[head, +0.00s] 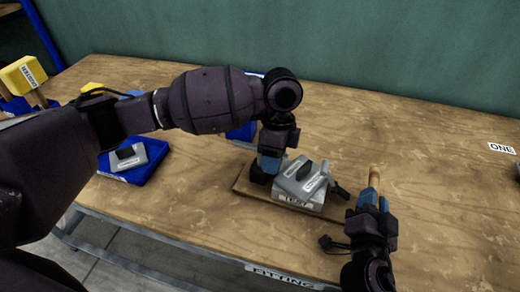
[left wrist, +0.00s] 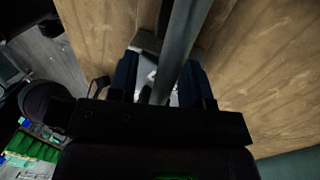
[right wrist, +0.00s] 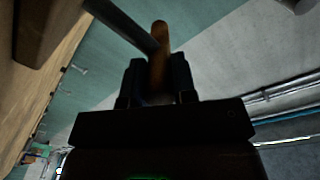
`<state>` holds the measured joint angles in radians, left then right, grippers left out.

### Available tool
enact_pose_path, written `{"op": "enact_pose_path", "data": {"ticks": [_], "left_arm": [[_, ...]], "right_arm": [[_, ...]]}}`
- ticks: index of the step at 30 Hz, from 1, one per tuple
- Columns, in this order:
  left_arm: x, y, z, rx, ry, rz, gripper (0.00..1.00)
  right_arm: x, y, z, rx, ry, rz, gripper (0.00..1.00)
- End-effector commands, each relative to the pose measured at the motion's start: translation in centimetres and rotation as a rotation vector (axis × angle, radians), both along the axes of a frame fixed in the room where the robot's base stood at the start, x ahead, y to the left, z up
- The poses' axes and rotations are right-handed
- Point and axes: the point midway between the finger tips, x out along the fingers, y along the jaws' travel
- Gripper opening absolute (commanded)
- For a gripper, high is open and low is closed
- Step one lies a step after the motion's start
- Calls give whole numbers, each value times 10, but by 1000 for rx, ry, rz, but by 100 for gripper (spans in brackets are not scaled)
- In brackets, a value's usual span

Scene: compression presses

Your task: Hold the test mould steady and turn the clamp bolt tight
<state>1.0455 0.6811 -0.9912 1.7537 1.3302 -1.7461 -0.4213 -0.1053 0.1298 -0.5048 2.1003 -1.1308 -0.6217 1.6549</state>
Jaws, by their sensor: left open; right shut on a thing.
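The grey test mould (head: 302,182) sits on a wooden board on the bench, with a label on its front face. My left gripper (head: 266,166) is open and points down at the mould's left end. In the left wrist view its fingers (left wrist: 158,85) stand either side of a pale part, with a grey bar crossing in front; contact cannot be told. My right gripper (head: 368,200) is shut on a wooden handle (head: 374,178) right of the mould. In the right wrist view a dark rod (right wrist: 125,25) meets this handle (right wrist: 158,45). The clamp bolt itself is not clearly visible.
A blue tray (head: 157,172) at the left holds a similar grey piece (head: 128,157). My left arm hides part of the bench.

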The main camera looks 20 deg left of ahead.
Motion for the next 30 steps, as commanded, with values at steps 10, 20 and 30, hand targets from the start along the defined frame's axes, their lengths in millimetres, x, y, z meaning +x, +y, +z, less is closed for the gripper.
{"op": "enact_pose_path", "data": {"ticks": [10,20,30], "left_arm": [[12,0,57,0,-4,0,45],[21,-1,105,0,-2,-2,45],[22,-1,115,0,0,-2,45]], "right_arm": [[0,0,0,0,1,-1,0],[0,0,0,0,1,-1,0],[0,0,0,0,1,-1,0]]}}
